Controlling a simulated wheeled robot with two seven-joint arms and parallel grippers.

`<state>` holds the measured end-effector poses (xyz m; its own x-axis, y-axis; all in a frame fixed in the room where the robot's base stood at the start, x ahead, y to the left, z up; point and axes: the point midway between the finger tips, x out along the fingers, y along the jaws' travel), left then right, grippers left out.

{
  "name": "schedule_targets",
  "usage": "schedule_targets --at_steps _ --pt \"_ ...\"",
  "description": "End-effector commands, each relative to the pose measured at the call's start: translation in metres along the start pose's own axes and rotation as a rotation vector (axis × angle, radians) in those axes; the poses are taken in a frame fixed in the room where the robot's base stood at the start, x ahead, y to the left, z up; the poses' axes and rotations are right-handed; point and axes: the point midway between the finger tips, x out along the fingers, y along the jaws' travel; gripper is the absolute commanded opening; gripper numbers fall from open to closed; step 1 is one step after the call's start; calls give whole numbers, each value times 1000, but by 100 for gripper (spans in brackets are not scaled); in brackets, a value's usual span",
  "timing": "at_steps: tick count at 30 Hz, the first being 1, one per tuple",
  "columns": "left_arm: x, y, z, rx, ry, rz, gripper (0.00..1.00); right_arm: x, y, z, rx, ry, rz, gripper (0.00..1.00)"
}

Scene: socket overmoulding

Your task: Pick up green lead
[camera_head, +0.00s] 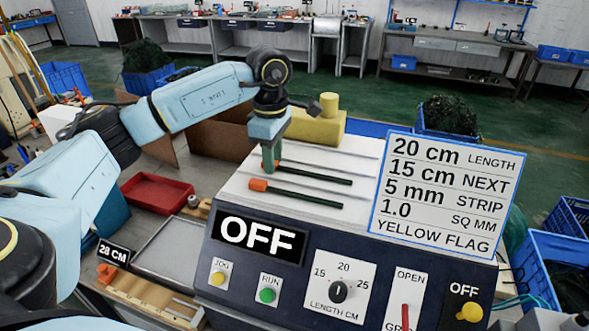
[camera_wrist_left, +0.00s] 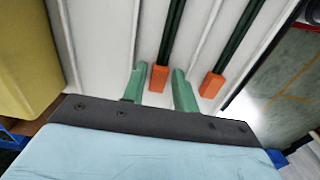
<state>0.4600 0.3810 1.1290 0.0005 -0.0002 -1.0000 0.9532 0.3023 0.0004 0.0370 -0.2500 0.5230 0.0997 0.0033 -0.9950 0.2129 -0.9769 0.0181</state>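Two dark green leads with orange ends lie side by side on the white machine top. The rear lead (camera_head: 322,176) also shows in the left wrist view (camera_wrist_left: 173,32). The front lead (camera_head: 305,198) also shows in the left wrist view (camera_wrist_left: 238,45), outside the fingers. My left gripper (camera_head: 270,160) points down at the orange-ended side of the rear lead. In the left wrist view its two green fingers (camera_wrist_left: 160,88) are apart, with the rear lead's orange end (camera_wrist_left: 160,78) between them. Whether they touch it is unclear. My right gripper is not in view.
The machine's front panel (camera_head: 310,275) has an OFF display, buttons and a length dial. A yellow block (camera_head: 318,125) stands behind the leads. A sign (camera_head: 447,190) rises at the right. A red tray (camera_head: 157,192) and a grey tray (camera_head: 170,250) lie left of the machine.

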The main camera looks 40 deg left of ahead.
Motion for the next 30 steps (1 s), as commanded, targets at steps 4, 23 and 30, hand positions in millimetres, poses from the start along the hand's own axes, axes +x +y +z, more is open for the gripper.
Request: schedule_targets --at_steps 4,23,30 --pt "0 0 0 0 0 0 29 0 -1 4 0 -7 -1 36" --pt "-16 1 0 0 -2 4 0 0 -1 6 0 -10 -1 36" --pt "-66 1 0 -1 -2 4 0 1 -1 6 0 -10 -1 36"
